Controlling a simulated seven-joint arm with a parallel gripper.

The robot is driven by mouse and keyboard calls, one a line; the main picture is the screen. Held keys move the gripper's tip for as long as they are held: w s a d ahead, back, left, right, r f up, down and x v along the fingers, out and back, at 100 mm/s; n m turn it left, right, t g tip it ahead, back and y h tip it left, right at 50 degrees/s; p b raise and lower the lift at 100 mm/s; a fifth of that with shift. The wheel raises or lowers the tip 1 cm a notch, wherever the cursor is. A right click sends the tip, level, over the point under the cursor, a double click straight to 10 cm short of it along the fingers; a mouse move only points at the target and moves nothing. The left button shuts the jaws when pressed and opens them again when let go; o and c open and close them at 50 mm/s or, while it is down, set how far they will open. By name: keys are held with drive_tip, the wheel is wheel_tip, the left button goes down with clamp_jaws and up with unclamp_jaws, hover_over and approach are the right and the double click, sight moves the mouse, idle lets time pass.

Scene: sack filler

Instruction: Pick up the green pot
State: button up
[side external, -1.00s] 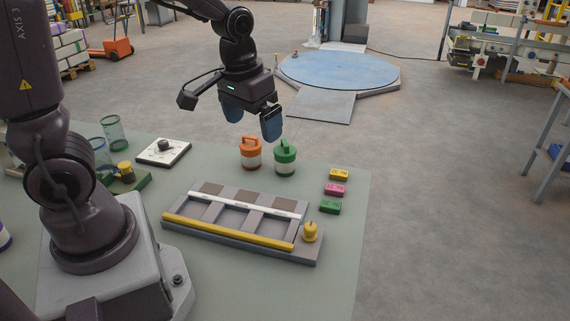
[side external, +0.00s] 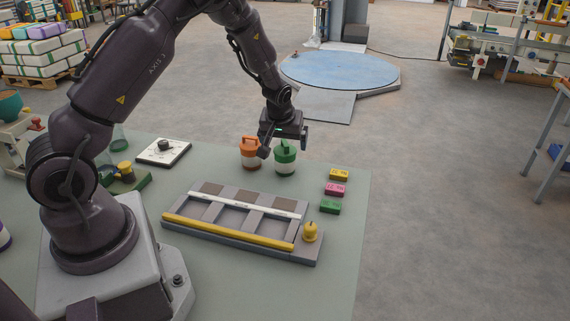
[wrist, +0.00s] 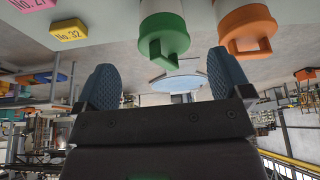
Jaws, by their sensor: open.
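The green pot (side external: 286,160) stands upright on the table, a pale body under a green lid with a handle. It also shows in the wrist view (wrist: 165,35), upside down, ahead of my jaws. An orange pot (side external: 250,154) stands just to its left. My gripper (side external: 285,147) is at the green pot's lid in the side view, with one finger by each side. In the wrist view my gripper (wrist: 160,82) has its two blue pads apart and nothing between them. I cannot tell whether the pads touch the pot.
A grey tray (side external: 270,248) with a yellow bar (side external: 228,232) lies in front of the pots. A yellow knobbed piece (side external: 310,232) sits at its right end. Yellow (side external: 339,174), pink (side external: 335,190) and green (side external: 330,206) blocks lie to the right. A white panel (side external: 163,152) lies to the left.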

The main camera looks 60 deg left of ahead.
sight(285, 152)
drive_tip(key=shift+x, duration=3.15)
drive_tip(key=shift+a, duration=0.2)
drive_tip(key=shift+s, duration=0.1)
drive_tip(key=shift+c, duration=0.4)
drive_tip(key=shift+r, duration=0.1)
drive_tip(key=c, duration=0.9)
